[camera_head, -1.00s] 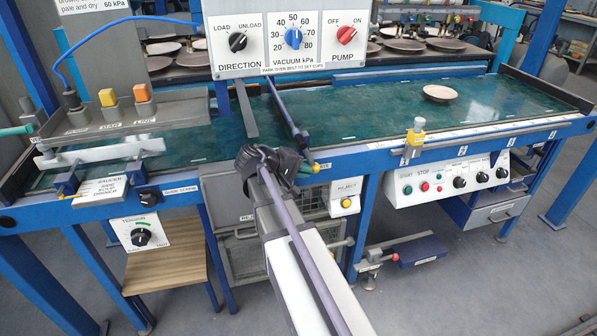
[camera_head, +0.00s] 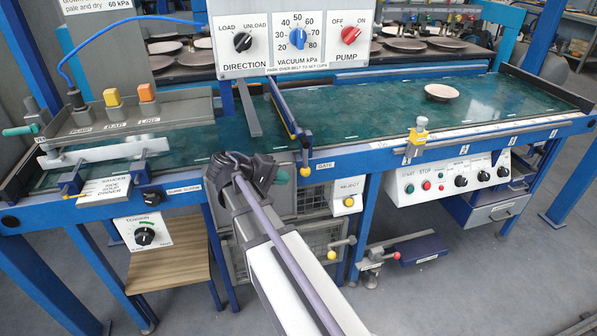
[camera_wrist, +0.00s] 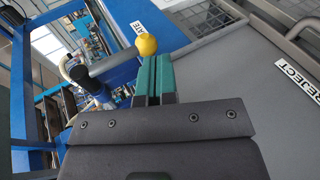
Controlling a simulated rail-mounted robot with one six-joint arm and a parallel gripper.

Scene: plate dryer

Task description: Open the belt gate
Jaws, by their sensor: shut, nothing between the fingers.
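The belt gate (camera_head: 283,108) is a dark blue bar lying across the green belt. Its short handle ends in a yellow ball knob (camera_head: 305,171) at the belt's front edge, left of the GATE label. The knob also shows in the wrist view (camera_wrist: 146,46), on the end of a grey rod. My gripper (camera_head: 284,177) is shut and empty, just left of and slightly below the knob in the head view. In the wrist view its green fingertips (camera_wrist: 153,64) are right beside the knob; whether they touch it I cannot tell.
A control panel (camera_head: 295,40) hangs over the belt. A grey arm (camera_head: 249,108) lies left of the gate.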

